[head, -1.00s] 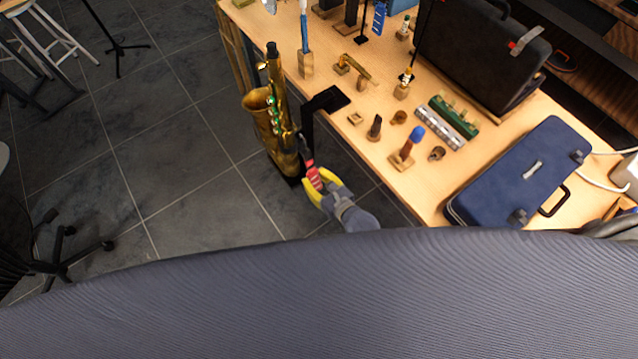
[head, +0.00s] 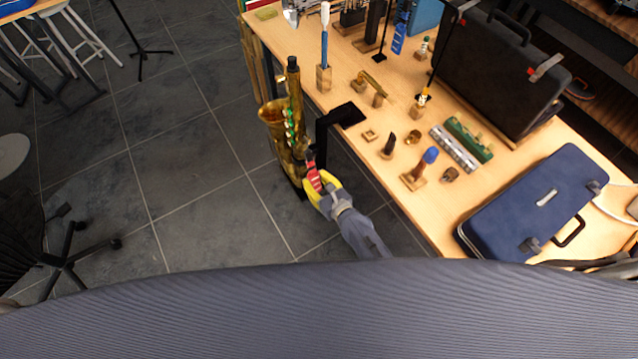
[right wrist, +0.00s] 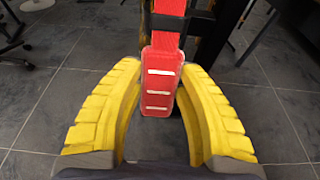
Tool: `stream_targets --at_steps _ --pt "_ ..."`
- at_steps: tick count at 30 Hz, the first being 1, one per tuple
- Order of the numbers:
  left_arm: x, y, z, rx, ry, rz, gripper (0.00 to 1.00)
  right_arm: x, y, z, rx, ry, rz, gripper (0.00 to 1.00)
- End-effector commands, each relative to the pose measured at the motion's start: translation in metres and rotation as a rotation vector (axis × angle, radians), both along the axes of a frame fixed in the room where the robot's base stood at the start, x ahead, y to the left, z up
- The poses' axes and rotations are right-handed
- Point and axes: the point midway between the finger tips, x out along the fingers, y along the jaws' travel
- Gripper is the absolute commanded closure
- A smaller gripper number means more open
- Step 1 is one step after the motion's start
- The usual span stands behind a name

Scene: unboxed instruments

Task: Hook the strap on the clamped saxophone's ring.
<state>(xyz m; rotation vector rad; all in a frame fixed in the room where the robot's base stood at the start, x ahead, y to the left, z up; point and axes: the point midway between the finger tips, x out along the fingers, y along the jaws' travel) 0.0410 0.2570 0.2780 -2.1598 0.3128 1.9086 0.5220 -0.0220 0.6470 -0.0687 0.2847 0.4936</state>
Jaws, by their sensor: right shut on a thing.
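The gold saxophone (head: 288,130) stands upright beside the table's left edge, held at the black clamp stand (head: 338,117). My right gripper (head: 318,188) is at the saxophone's lower right side. Its yellow fingers (right wrist: 158,120) are around a red strap tab (right wrist: 160,85) with pale bars, shut on it. In the head view the red strap (head: 313,178) reaches from the fingers up toward the saxophone's body. The strap's hook and the saxophone's ring are too small or hidden to make out, so I cannot tell whether they touch. My left gripper is not in view.
The wooden table (head: 400,220) holds several small instrument parts on blocks, a blue case (head: 535,205) and a black case (head: 500,70). An office chair (head: 70,240) stands at left.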

Motion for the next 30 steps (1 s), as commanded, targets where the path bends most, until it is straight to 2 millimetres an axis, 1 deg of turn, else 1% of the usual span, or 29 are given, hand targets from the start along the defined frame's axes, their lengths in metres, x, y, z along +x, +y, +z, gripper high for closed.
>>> stream_targets --at_steps 6,16,30 --pt "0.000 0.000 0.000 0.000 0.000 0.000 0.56 0.002 0.002 -0.006 0.002 -0.006 0.006 0.89" --pt "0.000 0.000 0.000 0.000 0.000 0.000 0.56 -0.001 -0.003 -0.019 -0.006 0.004 -0.002 0.89" --pt "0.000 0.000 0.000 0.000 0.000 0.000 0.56 -0.002 -0.005 -0.022 -0.008 0.007 -0.005 0.89"
